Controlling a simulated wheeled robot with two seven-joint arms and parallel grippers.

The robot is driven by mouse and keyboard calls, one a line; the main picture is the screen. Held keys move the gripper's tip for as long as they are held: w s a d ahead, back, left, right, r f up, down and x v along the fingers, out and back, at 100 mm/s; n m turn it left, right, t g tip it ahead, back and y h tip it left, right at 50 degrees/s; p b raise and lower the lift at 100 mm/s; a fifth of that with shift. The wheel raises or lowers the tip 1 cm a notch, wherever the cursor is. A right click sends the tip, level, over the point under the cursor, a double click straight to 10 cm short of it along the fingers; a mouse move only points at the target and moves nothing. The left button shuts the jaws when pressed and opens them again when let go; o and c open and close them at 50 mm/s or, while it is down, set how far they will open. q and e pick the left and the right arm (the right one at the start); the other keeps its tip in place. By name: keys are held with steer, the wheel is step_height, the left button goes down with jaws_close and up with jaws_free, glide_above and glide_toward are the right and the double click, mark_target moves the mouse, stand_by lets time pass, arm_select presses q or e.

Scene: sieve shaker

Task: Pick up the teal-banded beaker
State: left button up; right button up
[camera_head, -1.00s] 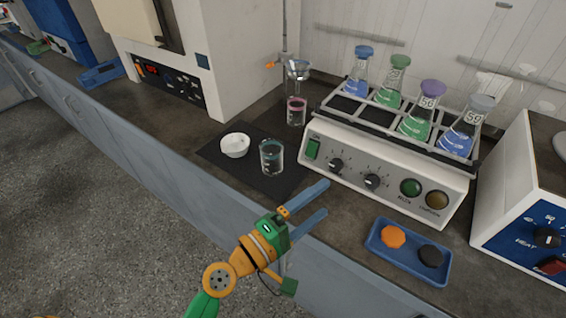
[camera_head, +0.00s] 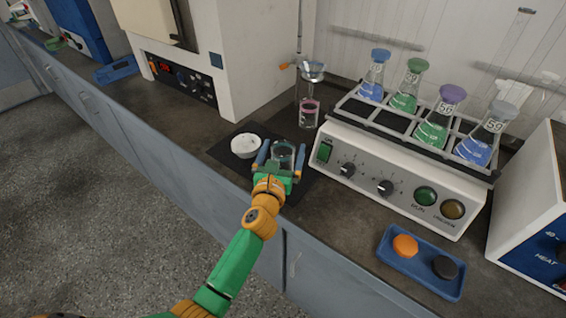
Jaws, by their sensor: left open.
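The teal-banded beaker (camera_head: 283,155) stands on the dark mat (camera_head: 300,187) on the bench. My left gripper (camera_head: 281,157) is open, with one blue finger on each side of the beaker. The gripper body hides the beaker's lower part. I cannot tell whether the fingers touch the glass. My right gripper is not in view.
A white bowl (camera_head: 245,146) sits close to the left finger. A pink-banded beaker (camera_head: 308,114) stands behind under a funnel (camera_head: 312,71). The shaker (camera_head: 392,180) with several flasks is to the right. A blue tray (camera_head: 421,268) holds two caps.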

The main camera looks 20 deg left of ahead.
arm_select(q)
steer(key=shift+s, duration=0.1)
steer(key=c, duration=1.4)
steer(key=shift+r, duration=0.15)
steer(key=shift+c, duration=0.2)
